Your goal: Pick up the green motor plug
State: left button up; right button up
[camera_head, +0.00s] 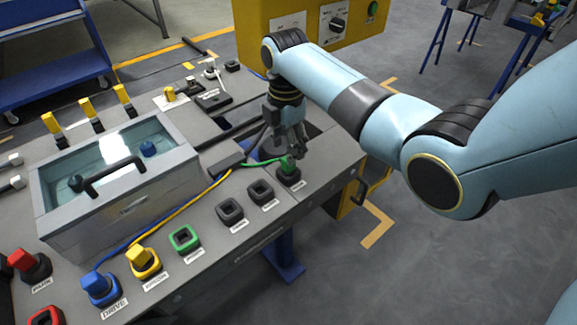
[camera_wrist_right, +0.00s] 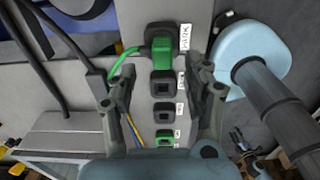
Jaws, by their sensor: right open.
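The green motor plug (camera_head: 287,166) sits in a dark socket (camera_head: 289,179) near the right front corner of the grey bench panel. A green cable runs from it to the left. My right gripper (camera_head: 285,146) hangs just above the plug, pointing down. In the right wrist view the green plug (camera_wrist_right: 163,50) shows ahead of the gap between the open fingers of the right gripper (camera_wrist_right: 150,78). Nothing is held between them. A green-rimmed socket (camera_head: 185,239) is empty further left along the front row. My left gripper is not in view.
Empty dark sockets (camera_head: 230,212) lie between the plug and the green-rimmed socket. Yellow (camera_head: 143,259) and blue (camera_head: 100,285) plugs sit to the left. A glass-topped box (camera_head: 118,170) with a black handle stands behind. A yellow control box (camera_head: 300,30) stands at the back.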

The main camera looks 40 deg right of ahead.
jog(key=f, duration=0.2)
jog(key=f+b, duration=0.1)
jog(key=f, duration=0.2)
jog(key=shift+s+d, duration=0.1)
jog(key=shift+d, duration=0.1)
jog(key=shift+r, duration=0.1)
grip_shut()
